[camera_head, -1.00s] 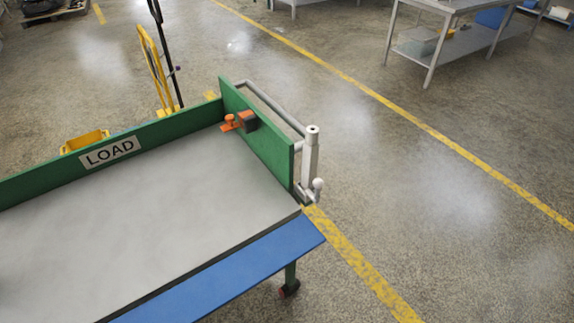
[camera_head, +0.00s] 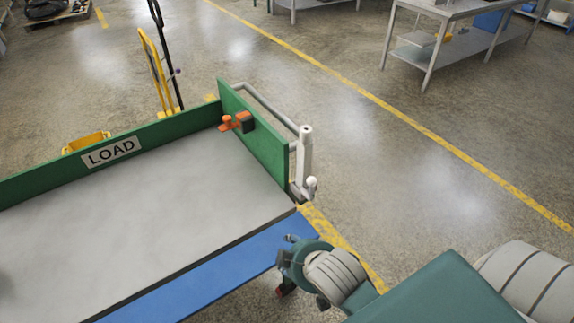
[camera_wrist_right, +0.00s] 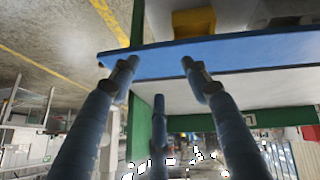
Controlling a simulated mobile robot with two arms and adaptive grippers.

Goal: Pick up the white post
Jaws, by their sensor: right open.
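The white post (camera_head: 304,155) stands upright at the right corner of the green-walled cart, outside its green end panel (camera_head: 255,135). A grey rail (camera_head: 265,103) runs to it, and a small white knob (camera_head: 312,182) sits by its foot. My right gripper (camera_head: 287,248) is over the blue ledge's right end, below and in front of the post in the head view, apart from it. In the right wrist view its fingers (camera_wrist_right: 158,68) are spread with nothing between them. I cannot make out the post there. My left gripper is not in view.
The blue ledge (camera_head: 205,277) runs along the cart's front, beside the grey bed (camera_head: 150,220). An orange and dark clamp (camera_head: 236,122) sits on the end panel. A yellow hand truck (camera_head: 155,70) stands behind. Open floor lies right of the post; a grey table (camera_head: 440,50) is farther off.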

